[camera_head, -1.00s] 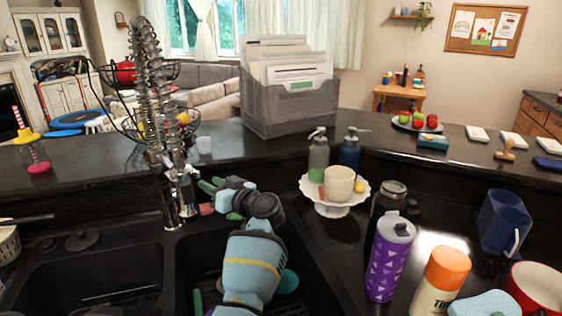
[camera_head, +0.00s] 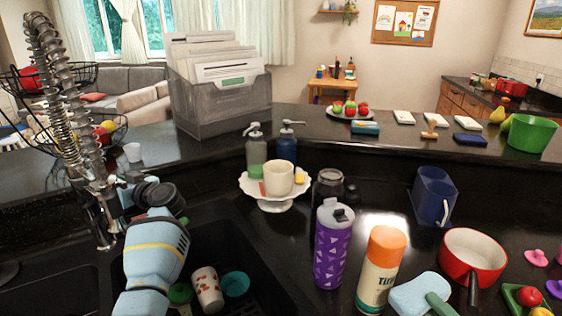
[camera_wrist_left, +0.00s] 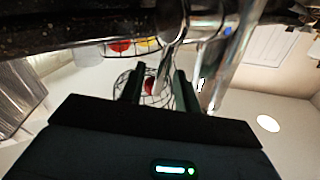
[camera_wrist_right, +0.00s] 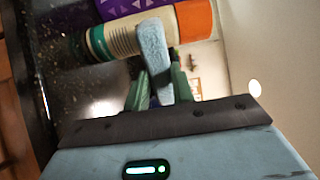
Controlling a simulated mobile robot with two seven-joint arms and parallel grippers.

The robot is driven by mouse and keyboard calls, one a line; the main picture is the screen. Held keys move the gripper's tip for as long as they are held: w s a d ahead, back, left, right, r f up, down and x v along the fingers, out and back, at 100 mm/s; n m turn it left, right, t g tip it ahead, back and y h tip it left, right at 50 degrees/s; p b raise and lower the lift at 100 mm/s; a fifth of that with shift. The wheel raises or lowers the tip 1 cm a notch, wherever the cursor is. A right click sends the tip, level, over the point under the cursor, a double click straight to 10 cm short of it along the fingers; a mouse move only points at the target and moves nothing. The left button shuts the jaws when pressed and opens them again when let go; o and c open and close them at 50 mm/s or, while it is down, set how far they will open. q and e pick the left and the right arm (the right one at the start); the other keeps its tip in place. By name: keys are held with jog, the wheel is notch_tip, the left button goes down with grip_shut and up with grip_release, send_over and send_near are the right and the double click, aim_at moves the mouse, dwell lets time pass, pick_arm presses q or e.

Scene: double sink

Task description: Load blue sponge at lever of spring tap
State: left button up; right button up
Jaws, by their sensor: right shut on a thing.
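The light blue sponge (camera_head: 408,293) is at the front edge of the counter, beside the orange-capped bottle. My right gripper (camera_head: 440,303) is shut on the sponge; its green fingers pinch it in the right wrist view (camera_wrist_right: 153,58). Whether the sponge touches the counter I cannot tell. The spring tap (camera_head: 75,125) stands behind the sink at the left. My left gripper (camera_head: 124,194) is at the foot of the tap. In the left wrist view its dark fingers (camera_wrist_left: 158,88) are apart, with shiny tap metal beyond and between them. The lever itself is hard to make out.
A purple tumbler (camera_head: 332,245), an orange-capped bottle (camera_head: 381,270) and a red pan (camera_head: 472,254) crowd the counter around the sponge. A white cake stand (camera_head: 274,203) holds a mug. A patterned cup (camera_head: 207,288) and a teal bowl (camera_head: 236,284) lie in the sink (camera_head: 262,262).

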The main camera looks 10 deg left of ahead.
pick_arm(q)
jog(key=shift+w+a, duration=0.1)
jog(key=shift+a, duration=0.25)
pick_arm(e)
jog(key=shift+f, duration=0.15)
pick_arm(q)
jog(key=shift+c, duration=0.3)
grip_shut()
